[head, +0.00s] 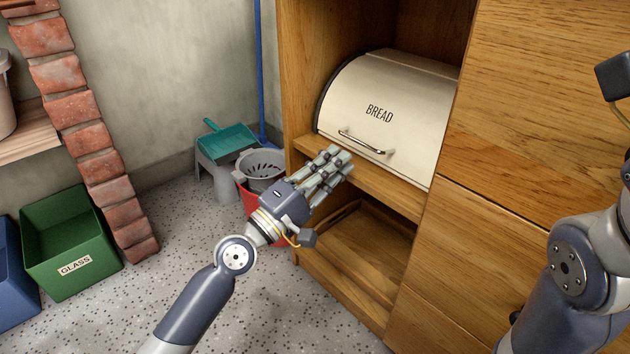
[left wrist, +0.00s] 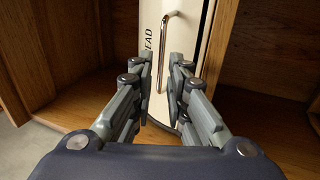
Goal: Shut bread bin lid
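The cream bread bin (head: 400,95), marked BREAD, sits in a wooden cupboard niche. Its curved lid is down over the front, with the lower edge at or very near the shelf; I cannot tell if a small gap is left. A metal bar handle (head: 362,143) runs along the lid's lower part. It also shows in the left wrist view (left wrist: 163,45). My left gripper (head: 338,162) is just in front of the lid, below and left of the handle. Its fingers are apart and empty, with the handle beyond them. My right gripper is out of view; only its arm shows.
The wooden shelf (head: 390,190) juts out under the bin, with an open compartment (head: 350,250) below. Wooden panels (head: 540,110) close the right side. A red bucket with a grey colander (head: 262,168), a teal dustpan (head: 226,140) and a green GLASS crate (head: 75,240) stand left.

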